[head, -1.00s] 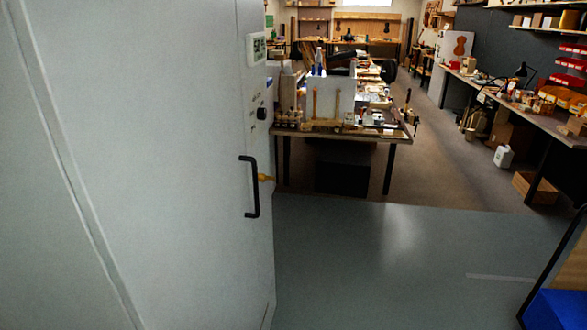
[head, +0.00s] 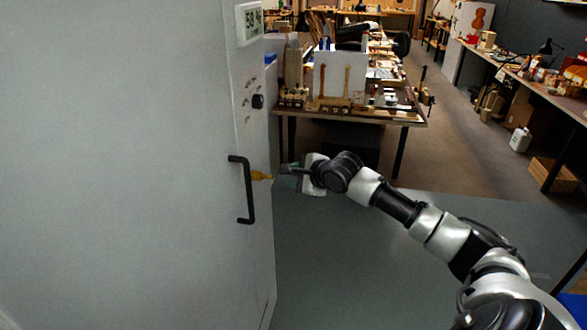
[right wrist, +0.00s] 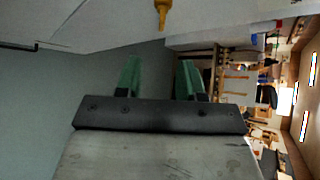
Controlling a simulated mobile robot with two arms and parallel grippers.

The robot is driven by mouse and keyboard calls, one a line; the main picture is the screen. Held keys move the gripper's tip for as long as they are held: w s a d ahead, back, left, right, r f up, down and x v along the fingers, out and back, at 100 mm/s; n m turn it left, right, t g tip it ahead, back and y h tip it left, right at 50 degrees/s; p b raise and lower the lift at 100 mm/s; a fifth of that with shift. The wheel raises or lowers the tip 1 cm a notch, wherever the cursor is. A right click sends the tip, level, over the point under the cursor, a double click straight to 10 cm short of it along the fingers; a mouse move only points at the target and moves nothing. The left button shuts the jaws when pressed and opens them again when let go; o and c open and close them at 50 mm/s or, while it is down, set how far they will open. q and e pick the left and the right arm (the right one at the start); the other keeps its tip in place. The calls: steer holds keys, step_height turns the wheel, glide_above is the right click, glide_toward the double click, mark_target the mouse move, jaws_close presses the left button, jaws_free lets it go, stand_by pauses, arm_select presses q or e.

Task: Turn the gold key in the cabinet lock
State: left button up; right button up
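The gold key (head: 261,176) sticks out from the front of the grey cabinet (head: 160,130), just right of the black handle (head: 249,190). My right gripper (head: 286,169) reaches in from the right and is a short way right of the key, apart from it. In the right wrist view the key (right wrist: 163,12) shows at the top, beyond the fingertips and between their lines. The two green fingers of my right gripper (right wrist: 158,75) are apart with nothing between them. The lock around the key is too small to make out. My left gripper is not in view.
A display (head: 250,21) and a black knob (head: 257,101) are on the cabinet above the handle. A cluttered workbench (head: 350,112) stands behind my right arm.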

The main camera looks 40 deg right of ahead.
mark_target(273, 177)
steer(key=x, duration=0.3)
steer(key=p+x, duration=0.1)
steer(key=x, duration=0.6)
steer(key=shift+w+a+r+p, duration=0.1)
steer(key=shift+w+a+p, duration=0.1)
steer(key=shift+a+p, duration=0.1)
jaws_close()
